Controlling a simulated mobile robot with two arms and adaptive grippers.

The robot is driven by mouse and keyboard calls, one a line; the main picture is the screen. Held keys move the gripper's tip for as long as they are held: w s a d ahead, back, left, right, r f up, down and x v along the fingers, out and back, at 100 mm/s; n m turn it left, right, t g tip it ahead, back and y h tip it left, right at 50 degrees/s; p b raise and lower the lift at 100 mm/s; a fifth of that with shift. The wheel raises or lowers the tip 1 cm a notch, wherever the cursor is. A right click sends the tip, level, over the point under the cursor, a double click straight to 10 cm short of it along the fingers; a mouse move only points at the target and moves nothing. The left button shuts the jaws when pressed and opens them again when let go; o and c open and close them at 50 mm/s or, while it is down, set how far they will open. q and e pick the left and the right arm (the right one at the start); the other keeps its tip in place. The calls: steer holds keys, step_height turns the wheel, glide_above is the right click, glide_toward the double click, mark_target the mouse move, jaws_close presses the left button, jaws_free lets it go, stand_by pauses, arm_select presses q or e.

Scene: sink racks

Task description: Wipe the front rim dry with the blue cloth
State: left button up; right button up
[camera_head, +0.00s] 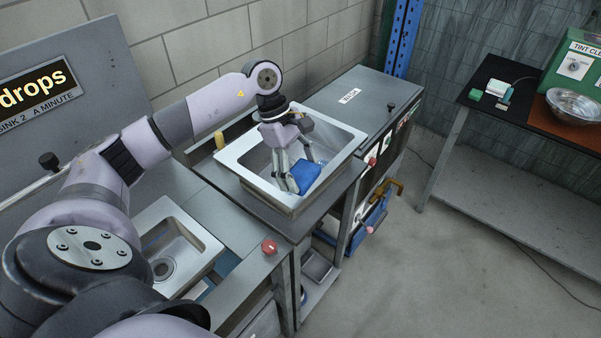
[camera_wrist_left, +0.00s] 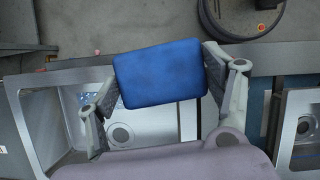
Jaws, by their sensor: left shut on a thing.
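The blue cloth (camera_head: 305,176) is a thick blue pad at the far sink. My left gripper (camera_head: 296,184) reaches down over that sink and is shut on the cloth. In the left wrist view, the cloth (camera_wrist_left: 160,73) sits between both fingers of the gripper (camera_wrist_left: 165,88). The front rim (camera_head: 322,190) of the far sink is a light metal edge beside the cloth. I cannot tell whether the cloth touches the rim. Part of the rim is hidden behind the cloth and fingers. My right gripper is out of view.
A second sink (camera_head: 170,250) lies nearer, with a red knob (camera_head: 269,246) beside it. A yellow object (camera_head: 221,139) stands at the far sink's left edge. A grey counter (camera_head: 350,105) extends behind. A separate bench with a metal bowl (camera_head: 574,105) stands right across open floor.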

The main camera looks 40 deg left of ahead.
arm_select(q)
step_height(320, 180, up, 2)
steer(key=shift+s+p, duration=0.15)
steer(key=shift+p, duration=0.2)
steer(key=shift+r, duration=0.35)
